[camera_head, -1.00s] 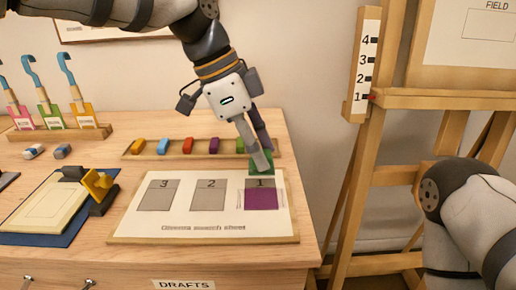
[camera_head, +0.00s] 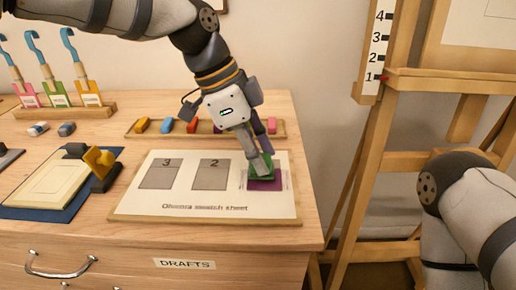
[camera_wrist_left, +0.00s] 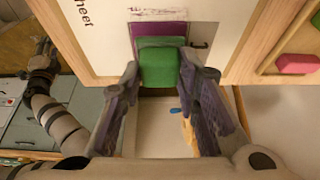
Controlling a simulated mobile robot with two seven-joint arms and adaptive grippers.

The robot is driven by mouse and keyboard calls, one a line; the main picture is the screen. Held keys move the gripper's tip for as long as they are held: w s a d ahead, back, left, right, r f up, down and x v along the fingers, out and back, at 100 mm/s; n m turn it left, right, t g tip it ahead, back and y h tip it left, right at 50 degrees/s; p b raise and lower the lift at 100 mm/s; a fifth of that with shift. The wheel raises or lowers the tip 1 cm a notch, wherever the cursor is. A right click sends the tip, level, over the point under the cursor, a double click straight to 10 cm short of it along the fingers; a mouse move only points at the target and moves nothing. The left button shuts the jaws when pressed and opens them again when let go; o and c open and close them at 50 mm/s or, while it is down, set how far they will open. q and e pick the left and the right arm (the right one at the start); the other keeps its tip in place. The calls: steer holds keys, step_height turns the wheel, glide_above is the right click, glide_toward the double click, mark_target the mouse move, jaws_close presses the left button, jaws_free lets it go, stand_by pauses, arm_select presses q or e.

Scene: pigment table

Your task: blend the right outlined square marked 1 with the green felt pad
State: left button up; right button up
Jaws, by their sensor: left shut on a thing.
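The swatch sheet (camera_head: 150,207) lies on the table with three outlined squares. The right square (camera_head: 284,184) has purple in its lower part; its number is hidden behind my left gripper (camera_head: 262,158). My left gripper is shut on the green felt pad (camera_head: 254,174), pointing down, with the pad over the right square. In the left wrist view the green pad (camera_wrist_left: 159,66) sits between the fingertips, overlapping the purple patch (camera_wrist_left: 174,28). Purple smears mark the pale strip beyond the patch. Whether the pad touches the sheet I cannot tell. My right gripper is out of view.
A rack of coloured blocks (camera_head: 167,126) stands behind the sheet. An easel (camera_head: 368,150) stands right of the table. Squares 2 (camera_head: 210,175) and 3 (camera_head: 159,178) are grey.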

arm_select(q)
steer(key=shift+f, duration=0.95)
stand_by(0.4)
